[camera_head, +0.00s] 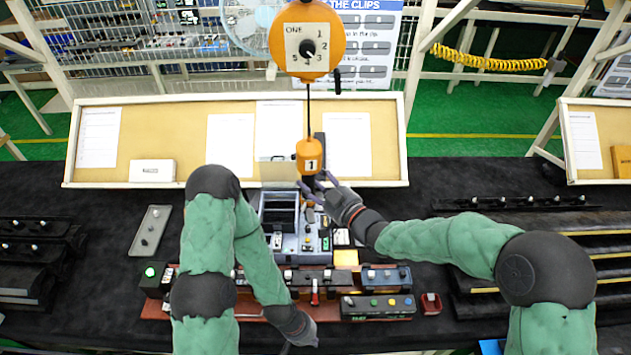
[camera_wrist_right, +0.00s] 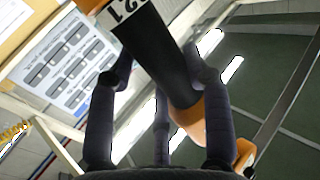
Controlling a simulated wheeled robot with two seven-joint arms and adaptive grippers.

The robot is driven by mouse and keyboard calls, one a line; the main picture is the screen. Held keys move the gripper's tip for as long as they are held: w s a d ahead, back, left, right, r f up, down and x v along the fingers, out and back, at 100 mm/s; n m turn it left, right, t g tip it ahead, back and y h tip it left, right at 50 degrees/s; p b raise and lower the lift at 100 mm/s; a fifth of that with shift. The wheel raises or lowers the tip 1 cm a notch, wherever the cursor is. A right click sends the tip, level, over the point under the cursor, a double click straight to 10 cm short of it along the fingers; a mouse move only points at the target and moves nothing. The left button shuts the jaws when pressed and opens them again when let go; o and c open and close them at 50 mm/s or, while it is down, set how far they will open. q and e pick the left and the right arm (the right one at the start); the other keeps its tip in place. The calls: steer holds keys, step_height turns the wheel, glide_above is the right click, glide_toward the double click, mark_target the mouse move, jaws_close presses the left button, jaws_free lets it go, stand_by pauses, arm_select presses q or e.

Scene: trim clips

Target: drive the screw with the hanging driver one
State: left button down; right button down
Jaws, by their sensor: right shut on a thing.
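The hanging driver marked 1 (camera_head: 310,155) has an orange body and hangs on a cable below an orange balancer marked ONE (camera_head: 322,68). My right gripper (camera_head: 322,187) is shut on the driver just below its orange body. In the right wrist view, the driver's black grip (camera_wrist_right: 165,55) lies between my right gripper's dark fingers (camera_wrist_right: 160,110). The driver's tip is hidden in the head view. My left gripper (camera_head: 302,338) is low in the head view, in front of the red-based fixture row; its fingers are hard to make out. I cannot pick out the screw.
A grey open box (camera_head: 268,215) and small parts stand under the driver. A red-based row of dark blocks (camera_head: 155,310) runs across the bench front. A grey tray (camera_head: 150,231) lies left, a small red box (camera_head: 431,303) right. A tilted tan board (camera_head: 235,101) stands behind.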

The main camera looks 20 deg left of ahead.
steer(key=w+a+p, duration=0.2)
steer(key=a+p, duration=0.2)
steer(key=a, duration=1)
step_height(320, 180, down, 21)
steer(key=b, duration=1)
steer(key=shift+d+f+h, duration=0.2)
steer(key=shift+d+h, duration=0.05)
steer(key=shift+h, duration=0.05)
stand_by(0.3)
steer(key=shift+f+b, duration=0.2)
steer(key=shift+b, duration=0.4)
stand_by(0.9)
steer(key=shift+r, duration=0.1)
step_height(320, 180, up, 6)
steer(key=shift+p, duration=0.4)
stand_by(0.4)
stand_by(1.0)
